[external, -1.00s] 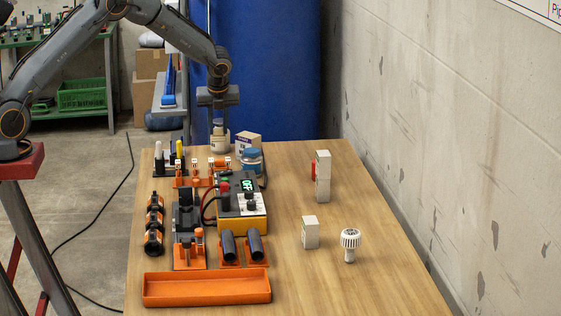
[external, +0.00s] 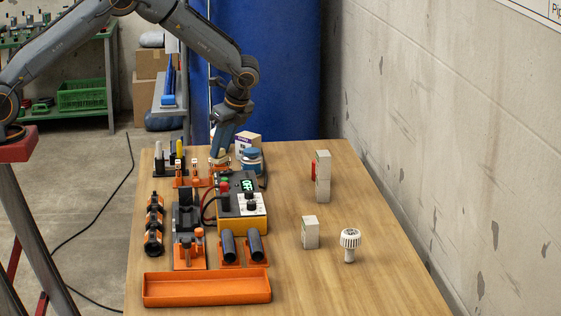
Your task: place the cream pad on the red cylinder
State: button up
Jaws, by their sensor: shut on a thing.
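My gripper (external: 219,158) points down and tilts at the back left of the table, over the orange rack area beside the blue-lidded jar. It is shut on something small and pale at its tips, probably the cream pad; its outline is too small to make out. The red cylinder is not clear to me. A small red part (external: 224,187) shows at the left of the meter box, and another red part (external: 314,171) on the side of the tall grey-white block. I cannot tell whether either is the cylinder.
The meter box (external: 240,212) with cables stands just in front of my gripper. The blue-lidded jar (external: 252,161) and a small carton (external: 247,141) are close on its right. An orange tray (external: 206,289) lies at the front.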

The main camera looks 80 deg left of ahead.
jog(key=s+d+n+g+h+p, duration=0.15)
jog(key=s+d+n, duration=0.3)
jog(key=d, duration=0.65)
jog(key=s+d+n+h+p, duration=0.25)
jog(key=d+n, duration=0.25)
jog(key=d, duration=0.6)
notch_tip(320, 180, up, 13)
jog(key=w+a+f+m+t+y+b, duration=0.15)
jog(key=w+a+m+b, duration=0.25)
jog(key=w+m, duration=0.45)
jog(key=w+a+f+m+t+y+b, duration=0.1)
jog(key=w+a+m+y+b, duration=0.3)
jog(key=w, duration=0.7)
jog(key=w+a+r+m+t+h+b, duration=0.25)
jog(key=w+a+m+t+b, duration=0.45)
jog(key=w+a+m, duration=1.1)
jog(key=shift+m+g+h, duration=0.3)
jog(key=shift+m, duration=0.4)
jog(key=f+b, duration=0.2)
jog(key=f, duration=0.2)
jog(key=s+f+b, duration=0.1)
jog(key=f+b, duration=0.1)
jog(key=f, duration=0.2)
jog(key=f+b, duration=0.1)
jog(key=f, duration=0.3)
jog(key=shift+s+d+f+b, duration=0.3)
jog(key=shift+d+b, duration=0.1)
jog(key=shift+f, duration=1.3)
